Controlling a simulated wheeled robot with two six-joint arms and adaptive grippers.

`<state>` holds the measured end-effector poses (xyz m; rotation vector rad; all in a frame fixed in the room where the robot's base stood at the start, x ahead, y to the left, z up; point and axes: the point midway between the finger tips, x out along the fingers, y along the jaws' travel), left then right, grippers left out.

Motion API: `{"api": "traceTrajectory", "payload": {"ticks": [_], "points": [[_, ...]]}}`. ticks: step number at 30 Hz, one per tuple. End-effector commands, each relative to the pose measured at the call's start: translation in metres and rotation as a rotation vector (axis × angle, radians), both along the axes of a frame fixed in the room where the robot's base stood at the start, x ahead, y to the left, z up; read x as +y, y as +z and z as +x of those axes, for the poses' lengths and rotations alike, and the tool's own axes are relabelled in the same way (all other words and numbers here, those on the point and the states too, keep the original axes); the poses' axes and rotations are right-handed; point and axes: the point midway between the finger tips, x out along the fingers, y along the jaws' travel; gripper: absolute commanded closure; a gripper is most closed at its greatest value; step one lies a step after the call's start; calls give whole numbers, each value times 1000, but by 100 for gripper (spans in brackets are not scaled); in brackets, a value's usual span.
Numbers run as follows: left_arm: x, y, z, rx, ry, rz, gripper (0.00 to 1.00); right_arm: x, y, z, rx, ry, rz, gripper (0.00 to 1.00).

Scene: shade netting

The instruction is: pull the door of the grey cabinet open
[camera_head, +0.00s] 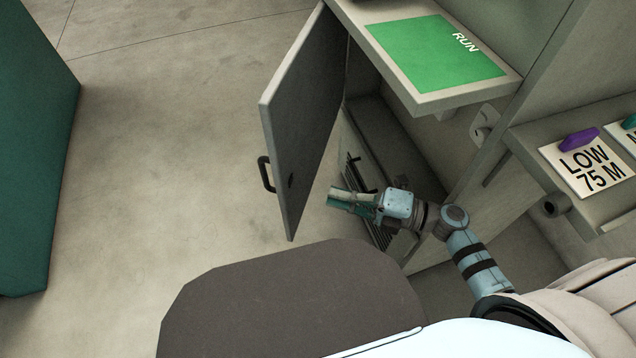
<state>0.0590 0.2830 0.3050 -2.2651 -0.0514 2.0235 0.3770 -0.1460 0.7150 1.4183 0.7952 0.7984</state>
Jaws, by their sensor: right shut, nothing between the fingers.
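The grey cabinet (430,103) stands at the upper right. Its door (305,115) is swung open and stands out from the front to the left, so the inside shows. The black handle (265,174) is on the door's outer face, near its free edge. My right gripper (332,197) is shut and empty. It is at the cabinet opening, on the inner side of the door, pointing left toward the door's lower part, with a small gap seen between them. My left gripper is not in view.
A green RUN panel (437,50) lies on the cabinet top. To the right, a shelf (526,143) bears a LOW 75 M card (588,172) and a purple object (579,140). A dark green block (30,150) stands at the left. The floor (160,150) between is clear.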

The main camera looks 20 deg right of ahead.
Motion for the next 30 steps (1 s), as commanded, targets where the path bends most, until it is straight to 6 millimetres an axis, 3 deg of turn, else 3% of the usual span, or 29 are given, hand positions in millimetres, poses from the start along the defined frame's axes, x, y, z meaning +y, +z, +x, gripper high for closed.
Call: {"api": "traceTrajectory", "payload": {"ticks": [6, 12, 22, 23, 25, 30], "points": [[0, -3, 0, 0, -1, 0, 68, 40, 0, 24, 0, 0, 4, 100], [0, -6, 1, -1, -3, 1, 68, 62, -1, 37, 1, 0, 2, 100], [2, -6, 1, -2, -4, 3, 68, 66, -1, 40, 3, 0, 1, 100], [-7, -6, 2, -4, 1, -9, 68, 22, -4, 40, 9, -2, -22, 100], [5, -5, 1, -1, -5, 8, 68, 46, -1, 40, 3, -4, -1, 100], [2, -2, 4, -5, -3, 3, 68, 67, 1, 44, 1, -27, 4, 100]]}}
